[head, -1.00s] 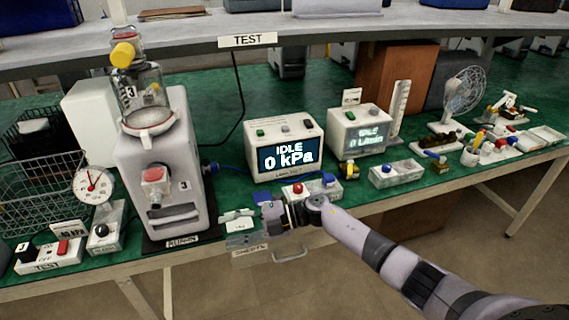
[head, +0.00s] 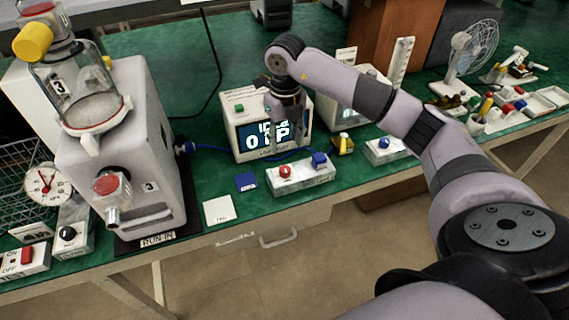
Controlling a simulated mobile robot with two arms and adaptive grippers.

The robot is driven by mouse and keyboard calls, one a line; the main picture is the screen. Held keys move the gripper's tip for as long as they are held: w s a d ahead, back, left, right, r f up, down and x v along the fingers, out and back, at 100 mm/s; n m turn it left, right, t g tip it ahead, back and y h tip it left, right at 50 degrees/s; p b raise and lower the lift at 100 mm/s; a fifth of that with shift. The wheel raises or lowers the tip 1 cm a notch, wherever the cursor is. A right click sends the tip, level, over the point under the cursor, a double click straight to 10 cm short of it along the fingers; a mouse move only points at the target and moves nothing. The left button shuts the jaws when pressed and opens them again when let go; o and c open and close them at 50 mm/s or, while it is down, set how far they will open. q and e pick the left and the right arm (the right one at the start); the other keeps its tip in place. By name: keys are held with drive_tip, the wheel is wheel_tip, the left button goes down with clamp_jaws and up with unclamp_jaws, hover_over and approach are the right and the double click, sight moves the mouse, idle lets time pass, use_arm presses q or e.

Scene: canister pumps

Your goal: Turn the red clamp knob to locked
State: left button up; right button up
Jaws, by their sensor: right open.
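A pale pump (head: 125,150) marked 3 stands at the left on a dark "RUN-IN" mat, with a glass canister (head: 85,90) on top. On its front is a red-faced round knob (head: 106,185) over a metal fitting. Whether it sits at locked cannot be read. My right gripper (head: 287,125) hangs fingers down in front of the kPa display box, well to the right of the pump and above the tray. It is open, with nothing seen between its fingers. My left gripper is out of view.
The kPa display box (head: 240,130) is partly covered by my gripper. A dial gauge (head: 45,183) stands left of the pump. A white card (head: 219,210) and a blue square (head: 246,182) lie by the bench edge.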

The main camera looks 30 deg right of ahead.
sight(285, 169)
wheel_tip(285, 169, down, 10)
drive_tip(key=shift+r+p, duration=0.2)
drive_tip(key=shift+p, duration=0.45)
drive_tip(key=shift+f, duration=0.45)
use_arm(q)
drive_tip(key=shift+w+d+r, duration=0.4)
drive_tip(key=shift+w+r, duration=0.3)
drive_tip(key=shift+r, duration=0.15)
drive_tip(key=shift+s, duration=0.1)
use_arm(e)
drive_tip(key=shift+c, duration=0.6)
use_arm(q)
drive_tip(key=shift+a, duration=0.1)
use_arm(e)
clamp_jaws()
